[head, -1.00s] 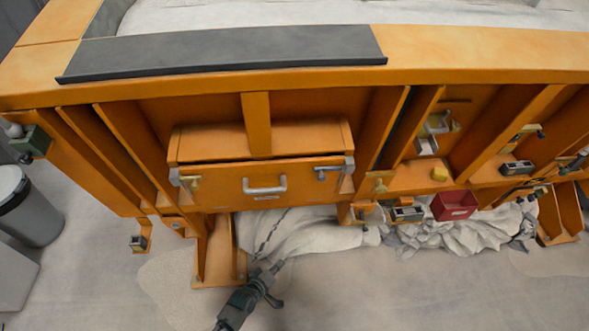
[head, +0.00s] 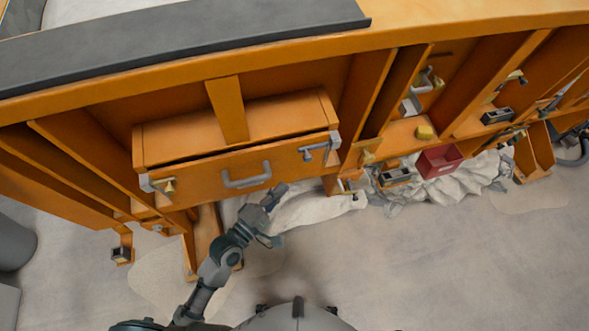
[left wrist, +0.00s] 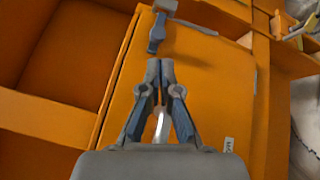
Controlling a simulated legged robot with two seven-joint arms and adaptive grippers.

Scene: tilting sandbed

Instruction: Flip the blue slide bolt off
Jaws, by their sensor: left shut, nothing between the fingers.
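The blue-grey slide bolt (head: 318,150) sits on the right end of the orange drawer front (head: 205,188), beside a grey metal bracket (head: 335,140). In the left wrist view the bolt (left wrist: 157,32) is near the top, just beyond my fingertips and apart from them. My left gripper (head: 275,193) is in front of the drawer, below and left of the bolt in the head view. Its fingers (left wrist: 160,68) are shut together and empty. My right gripper is in neither view.
A grey drawer handle (head: 247,178) is left of the bolt; part of it shows between my finger links. A brass-coloured latch (head: 166,186) is at the drawer's left end. A red bin (head: 439,160) and a yellow block (head: 424,132) are to the right. Open floor lies in front.

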